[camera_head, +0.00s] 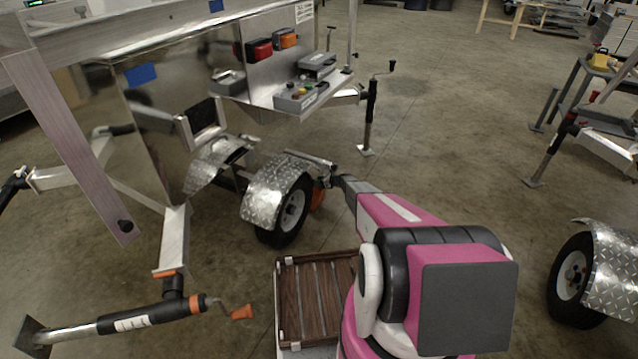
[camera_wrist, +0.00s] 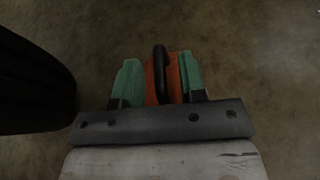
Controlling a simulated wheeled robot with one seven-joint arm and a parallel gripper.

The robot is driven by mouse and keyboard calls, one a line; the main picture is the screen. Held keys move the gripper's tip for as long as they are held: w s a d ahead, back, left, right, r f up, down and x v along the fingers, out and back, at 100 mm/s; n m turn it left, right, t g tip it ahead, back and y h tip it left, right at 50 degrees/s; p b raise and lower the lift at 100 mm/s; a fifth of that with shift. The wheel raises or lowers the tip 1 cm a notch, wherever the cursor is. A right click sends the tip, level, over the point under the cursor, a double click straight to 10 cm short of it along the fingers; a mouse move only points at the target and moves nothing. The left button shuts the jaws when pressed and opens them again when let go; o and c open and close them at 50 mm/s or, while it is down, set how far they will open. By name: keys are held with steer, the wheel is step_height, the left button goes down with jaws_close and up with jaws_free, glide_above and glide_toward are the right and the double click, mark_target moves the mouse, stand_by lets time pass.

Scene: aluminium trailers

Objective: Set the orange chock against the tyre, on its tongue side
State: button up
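The orange chock (camera_wrist: 174,88), with a black handle loop, sits between the green fingers of my gripper (camera_wrist: 160,82) in the wrist view. Both fingers lie close along its sides, so my gripper appears shut on it. The black tyre (camera_wrist: 30,85) is at the left of the wrist view, with a gap between it and the chock. In the head view the tyre (camera_head: 287,214) stands under a diamond-plate fender (camera_head: 268,188). The chock (camera_head: 318,196) shows just right of the tyre, partly hidden. Its contact with the floor cannot be told.
The trailer (camera_head: 160,110) stands above and left of the tyre. A jack leg (camera_head: 370,115) stands behind my arm. A crank jack (camera_head: 150,322) is at the front left. A slatted wooden tray (camera_head: 290,300) is beside my arm. Another wheel (camera_head: 572,278) stands at the right, with open floor between.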

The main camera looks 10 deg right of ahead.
steer(key=v, duration=1.1)
steer(key=shift+s+d+r, duration=0.15)
steer(key=shift+s+d, duration=0.05)
steer(key=shift+d, duration=0.15)
